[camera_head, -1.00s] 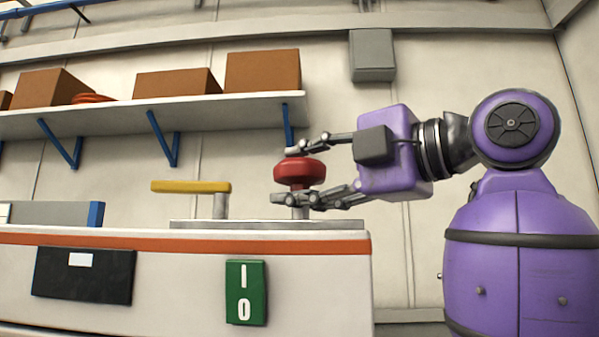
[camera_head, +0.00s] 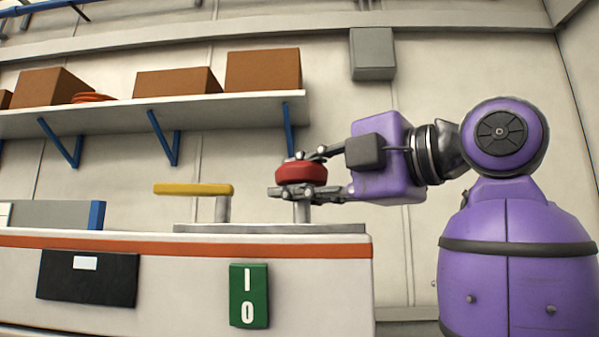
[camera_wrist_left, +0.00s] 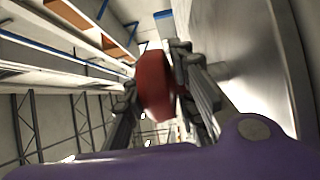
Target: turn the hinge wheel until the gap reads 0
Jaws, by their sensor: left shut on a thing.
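The red wheel (camera_head: 300,173) sits on a short grey post on the bench's metal plate (camera_head: 270,229). I take it to be the hinge wheel. My left gripper (camera_head: 305,172) is shut on it, one finger above and one below in the head view. The wheel also shows between the fingers in the left wrist view (camera_wrist_left: 155,87). A green plate (camera_head: 249,296) on the bench front carries a white "I" above a white "0"; I cannot tell whether it is the gap reading. My right gripper is not in view.
A yellow bar (camera_head: 194,189) on a grey post stands left of the wheel. A grey block (camera_head: 45,215) with a blue end lies farther left. A black panel (camera_head: 88,276) is on the bench front. A shelf (camera_head: 150,113) with brown boxes is above.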

